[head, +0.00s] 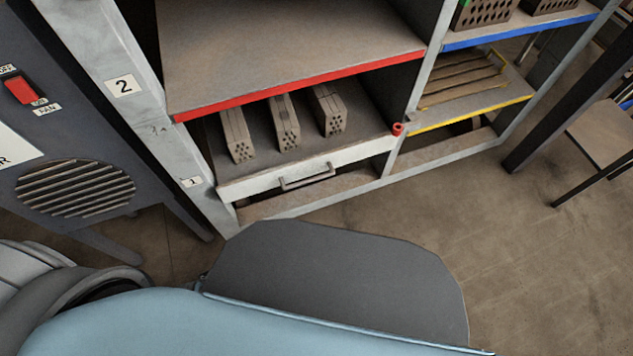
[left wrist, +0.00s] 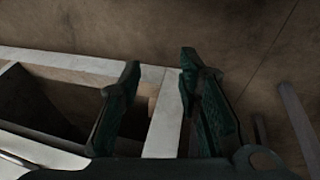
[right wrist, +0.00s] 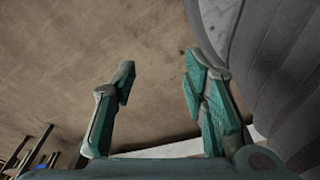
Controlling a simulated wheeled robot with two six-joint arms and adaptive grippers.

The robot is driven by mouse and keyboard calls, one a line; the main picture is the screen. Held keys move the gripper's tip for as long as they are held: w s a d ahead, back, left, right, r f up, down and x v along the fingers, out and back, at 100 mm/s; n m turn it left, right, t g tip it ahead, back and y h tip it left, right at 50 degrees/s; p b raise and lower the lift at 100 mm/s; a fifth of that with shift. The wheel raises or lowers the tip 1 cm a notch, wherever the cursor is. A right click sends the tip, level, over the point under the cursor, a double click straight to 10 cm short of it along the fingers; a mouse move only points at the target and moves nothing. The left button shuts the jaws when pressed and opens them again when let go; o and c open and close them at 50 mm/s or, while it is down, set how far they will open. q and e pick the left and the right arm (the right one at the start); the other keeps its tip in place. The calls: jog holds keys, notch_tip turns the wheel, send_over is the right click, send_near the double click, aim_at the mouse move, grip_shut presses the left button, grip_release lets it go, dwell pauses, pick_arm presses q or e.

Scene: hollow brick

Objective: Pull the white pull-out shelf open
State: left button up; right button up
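The white pull-out shelf (head: 250,184) is at the bottom left of the rack in the head view, its front about level with the rack frame. A grey bar handle (head: 307,176) is on its front. Several hollow bricks (head: 284,122) stand on it. Neither gripper shows in the head view. In the left wrist view my left gripper (left wrist: 160,75) is open, with a pale frame bar beyond its fingers and nothing held. A white edge, perhaps the shelf's front, is at the lower left there. My right gripper (right wrist: 158,75) is open and empty over bare floor.
A red-edged shelf (head: 300,80) is above the pull-out shelf. A yellow-edged shelf (head: 470,115) with a slatted pallet is to the right. A grey machine (head: 75,130) with a red switch stands left.

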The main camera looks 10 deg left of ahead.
pick_arm(q)
jog(key=w+f+n+t+h+b, duration=0.2)
jog(key=w+f+n+b, duration=0.25)
jog(key=w, duration=0.45)
pick_arm(e)
jog(key=w+a+f+t+b, duration=0.1)
jog(key=w+f+b, duration=0.2)
jog(key=f+b, duration=0.3)
jog(key=w+f+b, duration=0.3)
jog(key=w+f, duration=0.1)
jog(key=f, duration=0.4)
pick_arm(q)
jog(key=n+t+h+b, duration=0.3)
jog(key=n+t+h, duration=0.2)
jog(key=t+h, duration=0.15)
send_near(307, 180)
jog(key=shift+h, duration=0.45)
jog(key=x, duration=0.3)
jog(key=b+x, duration=0.1)
jog(key=x, duration=0.2)
jog(key=f+b+x, duration=0.1)
jog(key=x, duration=0.2)
jog(key=shift+w+a+f, duration=0.1)
jog(key=shift+a+f, duration=0.05)
jog(key=shift+a, duration=0.05)
jog(key=shift+w+d, duration=0.4)
pick_arm(e)
jog(key=w+a+r, duration=0.1)
jog(key=w+r, duration=0.3)
jog(key=r, duration=0.1)
